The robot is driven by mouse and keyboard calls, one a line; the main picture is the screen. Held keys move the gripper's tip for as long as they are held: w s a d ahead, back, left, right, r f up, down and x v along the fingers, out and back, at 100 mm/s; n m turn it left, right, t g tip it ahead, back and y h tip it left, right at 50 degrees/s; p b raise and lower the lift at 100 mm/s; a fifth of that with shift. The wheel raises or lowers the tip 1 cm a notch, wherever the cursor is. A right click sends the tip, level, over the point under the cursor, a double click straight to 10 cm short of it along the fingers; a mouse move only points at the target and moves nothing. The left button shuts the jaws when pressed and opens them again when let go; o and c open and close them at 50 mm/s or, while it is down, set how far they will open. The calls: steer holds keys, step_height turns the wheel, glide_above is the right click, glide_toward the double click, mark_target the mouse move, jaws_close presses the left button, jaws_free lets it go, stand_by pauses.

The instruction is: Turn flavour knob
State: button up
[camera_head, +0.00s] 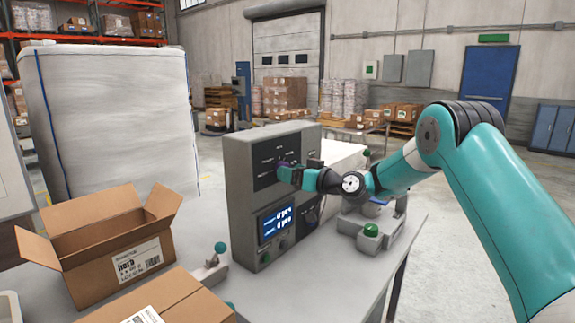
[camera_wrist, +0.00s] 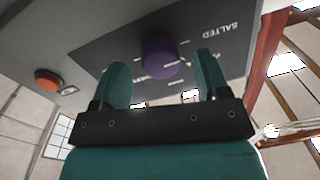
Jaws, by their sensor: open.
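The flavour knob is a purple round knob (camera_wrist: 160,56) on a dark label panel (camera_wrist: 205,32) of a grey machine. The word "SALTED" shows on the panel in the wrist view, with other labels partly hidden. My gripper (camera_wrist: 162,80) is open, with one teal finger on each side of the knob in the picture; I cannot tell whether either touches it. In the head view my gripper (camera_head: 284,170) is at the upper front of the grey machine (camera_head: 240,180), and covers most of the knob.
An orange button (camera_wrist: 48,80) is left of the panel. An open cardboard box (camera_head: 112,265) stands left on the table. A device with a green button (camera_head: 371,230) stands right.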

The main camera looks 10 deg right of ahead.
steer(key=shift+x, duration=0.95)
steer(key=shift+c, duration=0.3)
steer(key=c, duration=0.9)
steer(key=shift+o, duration=0.2)
